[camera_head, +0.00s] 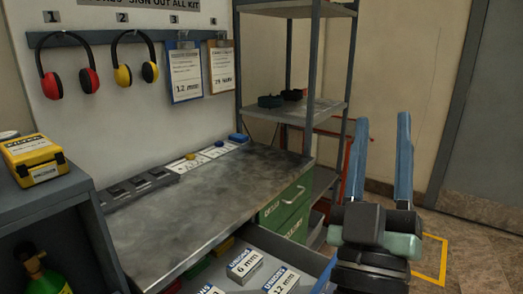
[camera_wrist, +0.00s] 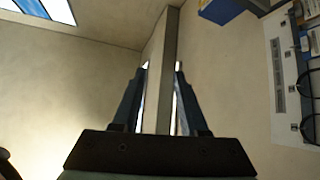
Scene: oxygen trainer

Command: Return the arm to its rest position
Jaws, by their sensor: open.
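My gripper (camera_head: 381,158) stands at the right of the head view with its two blue fingers pointing up. The fingers are apart and nothing is between them. It is to the right of the workbench (camera_head: 185,217), clear of the bench and of the metal shelf unit. In the wrist view my gripper (camera_wrist: 153,98) also shows spread, dark fingers. Behind them are bare wall, a vertical post or corner and the ceiling.
A green drawer (camera_head: 287,200) sits beneath the bench. Ear defenders (camera_head: 69,83) hang on the board. A yellow case (camera_head: 33,158) is at left. The floor near the door (camera_head: 487,125) looks free.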

